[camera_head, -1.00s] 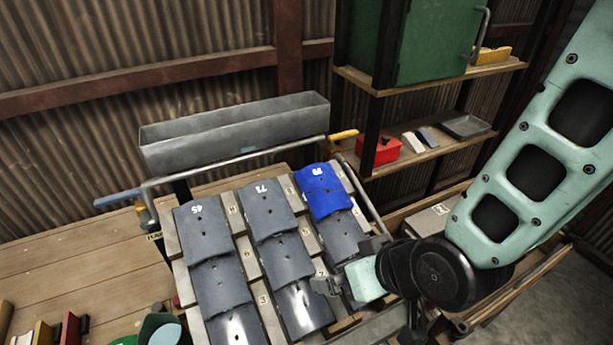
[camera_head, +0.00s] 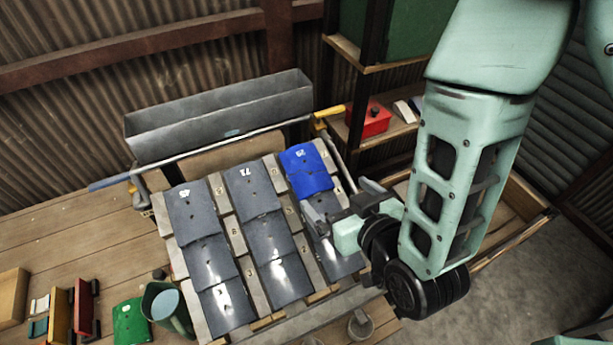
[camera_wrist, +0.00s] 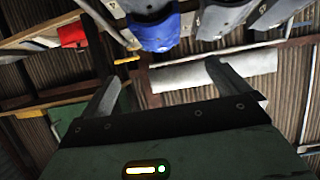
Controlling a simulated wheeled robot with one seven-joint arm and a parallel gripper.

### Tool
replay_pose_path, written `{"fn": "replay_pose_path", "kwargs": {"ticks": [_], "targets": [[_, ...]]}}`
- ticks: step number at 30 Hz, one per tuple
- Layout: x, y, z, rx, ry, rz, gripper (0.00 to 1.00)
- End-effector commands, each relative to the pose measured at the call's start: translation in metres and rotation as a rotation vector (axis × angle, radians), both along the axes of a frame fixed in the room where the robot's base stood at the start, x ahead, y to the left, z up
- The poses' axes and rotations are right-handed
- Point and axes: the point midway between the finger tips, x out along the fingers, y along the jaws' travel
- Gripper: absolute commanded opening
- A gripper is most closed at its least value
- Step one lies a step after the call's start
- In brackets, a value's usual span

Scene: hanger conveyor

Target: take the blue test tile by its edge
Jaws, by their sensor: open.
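The blue test tile (camera_head: 305,172) lies at the top of the right column of tiles on the sloped rack, with white marks near its upper edge. It also shows at the top of the wrist view (camera_wrist: 155,28), cut by the frame edge. My gripper (camera_head: 340,203) is open and empty, just to the lower right of the blue tile. In the wrist view its two fingers (camera_wrist: 163,76) stand wide apart, with the blue tile beyond them and no contact visible. The lower right grey tile (camera_head: 340,260) is partly hidden by my gripper.
Grey tiles (camera_head: 255,187) fill the other rack columns. A metal trough (camera_head: 220,115) and a bar with a yellow end (camera_head: 328,112) stand behind the rack. A shelf with a red box (camera_head: 370,120) is at the back right.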

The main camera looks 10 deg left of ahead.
Motion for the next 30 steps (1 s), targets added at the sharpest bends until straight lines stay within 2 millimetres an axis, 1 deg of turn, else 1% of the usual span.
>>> {"fn": "replay_pose_path", "kwargs": {"ticks": [1, 11, 12, 13, 21, 24, 30], "targets": [[0.002, 0.002, -0.007, 0.004, -0.003, 0.000, 1.00], [0.023, 0.017, -0.016, 0.004, -0.002, -0.001, 1.00], [0.028, 0.021, -0.012, 0.001, 0.001, 0.000, 1.00], [0.031, 0.023, -0.013, 0.000, 0.001, 0.000, 1.00], [0.064, 0.047, -0.029, -0.001, 0.001, -0.001, 1.00], [0.072, 0.054, -0.034, 0.000, 0.001, 0.001, 1.00], [0.079, 0.059, -0.039, -0.001, 0.001, 0.000, 1.00]]}}
